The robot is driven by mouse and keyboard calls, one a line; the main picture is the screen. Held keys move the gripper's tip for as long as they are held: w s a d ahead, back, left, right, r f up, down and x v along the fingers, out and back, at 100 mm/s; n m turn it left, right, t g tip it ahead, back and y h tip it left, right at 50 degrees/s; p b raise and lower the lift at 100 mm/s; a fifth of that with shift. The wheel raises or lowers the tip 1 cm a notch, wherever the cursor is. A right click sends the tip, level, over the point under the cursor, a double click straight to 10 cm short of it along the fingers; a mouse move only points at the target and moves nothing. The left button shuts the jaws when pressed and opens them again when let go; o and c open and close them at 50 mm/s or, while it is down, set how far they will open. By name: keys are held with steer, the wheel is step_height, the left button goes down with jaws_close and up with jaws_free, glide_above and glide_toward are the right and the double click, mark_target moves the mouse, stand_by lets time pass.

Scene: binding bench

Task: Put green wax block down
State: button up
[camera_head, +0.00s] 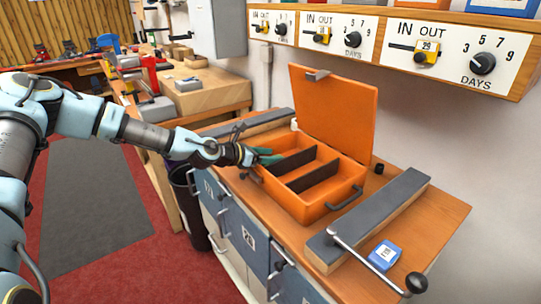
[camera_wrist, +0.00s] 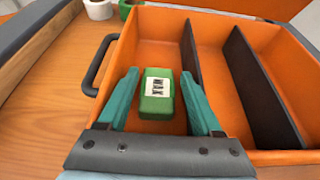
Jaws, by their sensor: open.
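The green wax block (camera_wrist: 157,96) with a white label lies on the floor of the orange box (camera_wrist: 222,22), in the leftmost compartment in the wrist view. My gripper (camera_wrist: 159,78) is open, its two teal fingers on either side of the block with a visible gap at each side. In the head view my gripper (camera_head: 266,157) reaches into the near left end of the open orange box (camera_head: 292,206). The block cannot be made out there.
Dark dividers (camera_wrist: 262,85) split the box, and its lid (camera_head: 333,112) stands open behind. A grey-topped bar (camera_head: 368,220), a blue block (camera_head: 384,255) and a black-knobbed lever (camera_head: 416,282) are to the right. A white roll (camera_wrist: 99,9) stands beside the box.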

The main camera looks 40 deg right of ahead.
steer(key=r+b+v, duration=0.1)
steer(key=b+v, duration=0.1)
steer(key=v, duration=1)
steer(key=shift+b, duration=0.4)
steer(key=shift+a, duration=0.1)
steer(key=a+f+m+y, duration=0.4)
steer(key=a+f+m, duration=0.1)
steer(key=a, duration=0.5)
steer(key=a+f+m+y, duration=0.4)
steer(key=a+m, duration=0.1)
steer(key=a, duration=0.4)
steer(key=s+a+r+m+t+y, duration=0.1)
steer(key=a+r+m, duration=0.3)
steer(key=a, duration=0.8)
steer(key=s+a+r+m+t+y, duration=0.1)
steer(key=a+r+m+y, duration=0.3)
steer(key=a+r, duration=0.4)
steer(key=s+a, duration=0.1)
steer(key=a, duration=0.3)
steer(key=shift+s+r+m, duration=0.15)
steer(key=shift+s+m, duration=0.05)
steer(key=shift+m, duration=0.1)
steer(key=shift+c, duration=0.2)
